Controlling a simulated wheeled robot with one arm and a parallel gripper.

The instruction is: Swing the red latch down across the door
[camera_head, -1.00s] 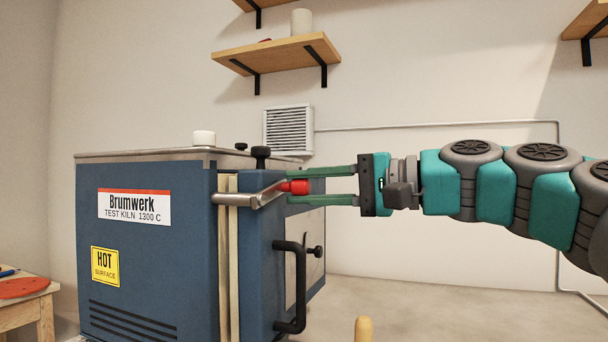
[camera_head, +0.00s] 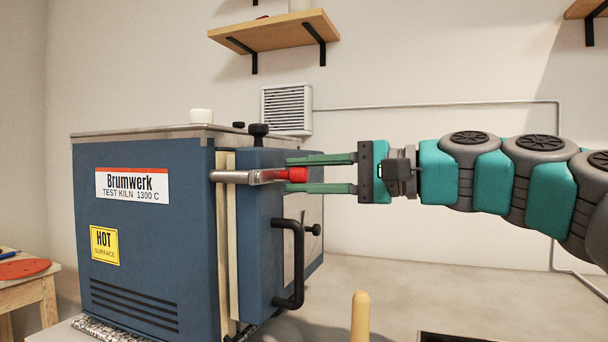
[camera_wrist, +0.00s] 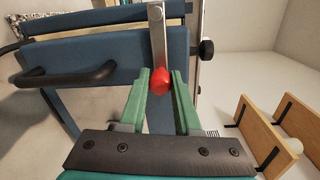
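The latch is a grey metal bar (camera_head: 245,176) with a red grip (camera_head: 298,174) at its free end. It starts on the kiln body (camera_head: 150,230), crosses the pale door seam and reaches in front of the blue door (camera_head: 258,240); it looks about level. My gripper (camera_head: 322,173) comes from the right, with one green finger above the red grip and one below. In the wrist view the red grip (camera_wrist: 160,83) sits between the fingertips, with narrow gaps at its sides. The fingers are apart; contact is hard to judge.
A black door handle (camera_head: 290,262) sticks out below the latch. A black knob (camera_head: 258,130) stands above it, and another (camera_head: 312,230) is on the door's right. A wooden peg (camera_head: 360,318) rises at the bottom. Space right of the kiln is open.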

